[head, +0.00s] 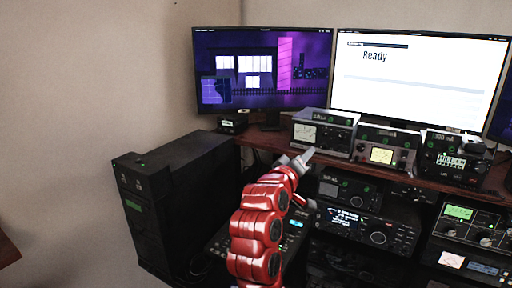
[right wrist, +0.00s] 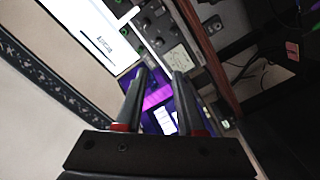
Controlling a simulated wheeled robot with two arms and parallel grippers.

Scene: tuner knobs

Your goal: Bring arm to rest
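My red right arm (head: 262,220) rises from the bottom middle of the head view. Its grey gripper (head: 305,158) is at the front of the radio desk, just below a silver-edged tuner box with a dial (head: 322,133). I cannot tell whether it touches anything. In the right wrist view the two dark fingers of the right gripper (right wrist: 163,76) stand apart with nothing held between them. The purple screen shows through the gap. My left gripper is in neither view.
A purple monitor (head: 262,70) and a white monitor reading "Ready" (head: 418,80) stand at the back. Several radio units fill the shelves on the right, including one with a green meter (head: 458,212). A black cabinet (head: 180,190) stands left of my arm. Bare wall is further left.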

